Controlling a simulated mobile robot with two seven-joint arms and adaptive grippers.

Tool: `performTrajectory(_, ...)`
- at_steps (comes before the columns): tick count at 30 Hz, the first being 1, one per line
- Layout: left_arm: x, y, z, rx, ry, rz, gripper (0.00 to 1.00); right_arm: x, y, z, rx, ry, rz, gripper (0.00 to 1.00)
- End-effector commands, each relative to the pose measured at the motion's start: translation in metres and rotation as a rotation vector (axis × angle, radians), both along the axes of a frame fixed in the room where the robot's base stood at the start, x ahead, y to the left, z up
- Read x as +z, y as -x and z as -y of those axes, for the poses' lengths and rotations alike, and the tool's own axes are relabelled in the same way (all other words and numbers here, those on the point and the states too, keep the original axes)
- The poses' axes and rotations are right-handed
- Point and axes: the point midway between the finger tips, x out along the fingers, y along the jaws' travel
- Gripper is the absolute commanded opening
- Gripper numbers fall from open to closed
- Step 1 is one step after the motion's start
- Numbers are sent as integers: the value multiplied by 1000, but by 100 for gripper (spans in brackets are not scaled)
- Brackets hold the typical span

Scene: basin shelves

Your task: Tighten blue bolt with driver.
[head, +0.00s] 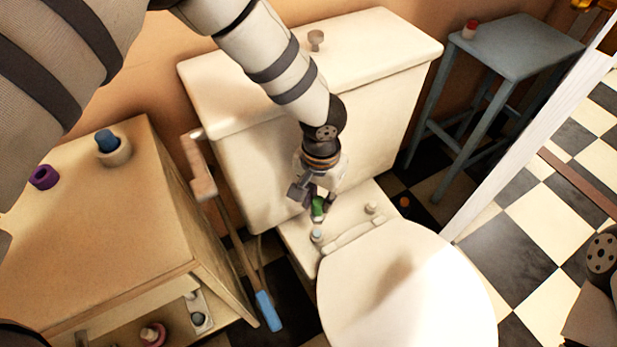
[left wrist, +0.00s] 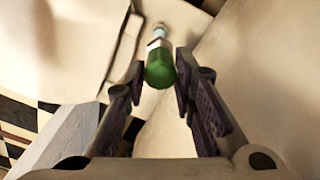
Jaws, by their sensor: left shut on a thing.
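My left gripper (head: 318,198) is shut on a green-handled driver (head: 318,208) above the ledge behind the toilet seat. The left wrist view shows the green handle (left wrist: 160,70) between the two fingers (left wrist: 160,82), with a pale part beyond it. The blue bolt (head: 317,235), with a pale blue top, stands on the ledge at the left seat hinge, just below the driver. A light blue tip (left wrist: 158,29) also shows past the driver in the left wrist view; whether driver and bolt touch cannot be told.
A second, paler bolt (head: 371,208) stands at the right hinge. The tank (head: 270,165) rises behind, and the seat lid (head: 410,290) is in front. A wooden cabinet (head: 110,240) and a blue-ended stick (head: 267,310) are at the left. A stool (head: 515,48) stands back right.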

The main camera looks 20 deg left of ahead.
Motion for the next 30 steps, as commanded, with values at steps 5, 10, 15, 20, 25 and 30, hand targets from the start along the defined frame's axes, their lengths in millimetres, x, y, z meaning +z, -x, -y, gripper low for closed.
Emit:
performTrajectory(5,-2,0,1,-3,0,0,0,0,0,0,-1,0,-1,40)
performTrajectory(10,-1,0,0,-4,-1,0,0,1,0,0,-1,0,1,40)
performTrajectory(15,-15,2,0,-6,-2,-4,0,-2,2,0,-1,0,-5,40)
performTrajectory(20,-37,2,0,-6,-2,-4,0,-11,7,0,-1,1,-22,40)
performTrajectory(25,-54,2,1,-5,-2,-4,0,-18,12,0,-1,0,-36,40)
performTrajectory(30,-60,1,0,-4,-1,-1,0,-20,13,0,-1,0,-40,40)
